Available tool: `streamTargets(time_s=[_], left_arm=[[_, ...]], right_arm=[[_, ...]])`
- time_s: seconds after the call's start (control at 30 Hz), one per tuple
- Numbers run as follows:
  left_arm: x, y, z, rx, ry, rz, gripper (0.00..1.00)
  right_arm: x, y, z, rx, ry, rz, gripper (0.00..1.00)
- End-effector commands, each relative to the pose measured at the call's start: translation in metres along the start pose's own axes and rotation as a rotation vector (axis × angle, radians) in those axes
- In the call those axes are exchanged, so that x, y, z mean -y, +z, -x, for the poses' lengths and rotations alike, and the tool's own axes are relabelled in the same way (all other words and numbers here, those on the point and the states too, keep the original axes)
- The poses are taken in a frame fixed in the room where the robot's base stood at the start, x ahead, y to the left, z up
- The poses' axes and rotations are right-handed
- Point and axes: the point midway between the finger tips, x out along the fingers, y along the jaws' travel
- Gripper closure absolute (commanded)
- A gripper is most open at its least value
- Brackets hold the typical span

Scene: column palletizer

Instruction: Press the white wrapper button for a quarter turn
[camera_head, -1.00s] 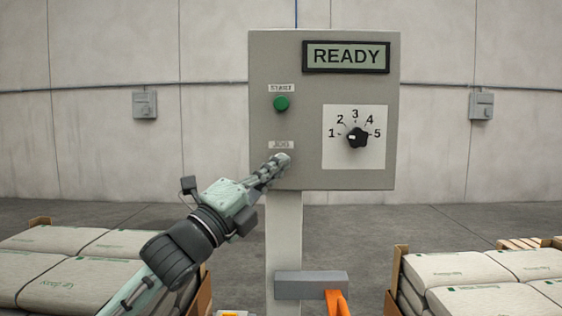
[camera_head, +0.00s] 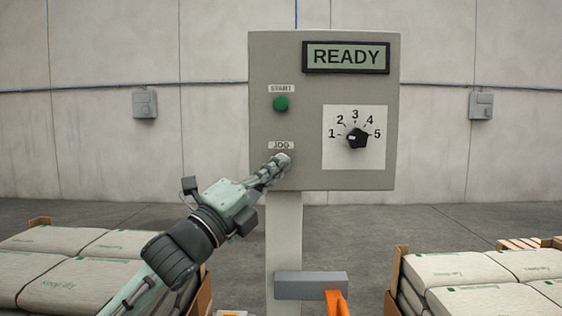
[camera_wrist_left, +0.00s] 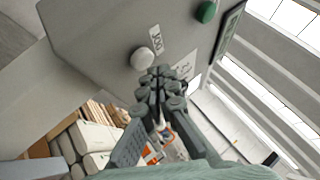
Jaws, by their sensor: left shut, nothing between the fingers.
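A round white button (camera_wrist_left: 142,59) sits on the grey control box under a label that reads JOG. In the head view my left gripper (camera_head: 279,164) covers the place below that label, so the button is mostly or wholly hidden there. My left gripper is shut and empty, its fingertips pointing at the box's lower left part. In the left wrist view the fingertips (camera_wrist_left: 163,78) appear just beside the button; I cannot tell whether they touch it. My right gripper is not in view.
The control box (camera_head: 300,125) stands on a post and has a green START button (camera_head: 281,103), a numbered dial (camera_head: 357,137) and a display (camera_head: 346,57) reading READY. Stacked bags (camera_head: 85,270) lie at left, more bags (camera_head: 480,275) at right. A grey bar (camera_head: 311,285) crosses the post.

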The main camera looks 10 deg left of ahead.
Motion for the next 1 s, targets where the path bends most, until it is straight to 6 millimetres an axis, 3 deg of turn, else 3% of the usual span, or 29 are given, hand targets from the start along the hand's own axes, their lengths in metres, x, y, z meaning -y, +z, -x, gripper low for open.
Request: streamTargets(time_s=[1.0], left_arm=[[-0.0056, 0.0060, -0.0082, 0.000, 0.000, 0.000, 1.00]], right_arm=[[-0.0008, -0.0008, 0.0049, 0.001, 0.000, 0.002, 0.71]])
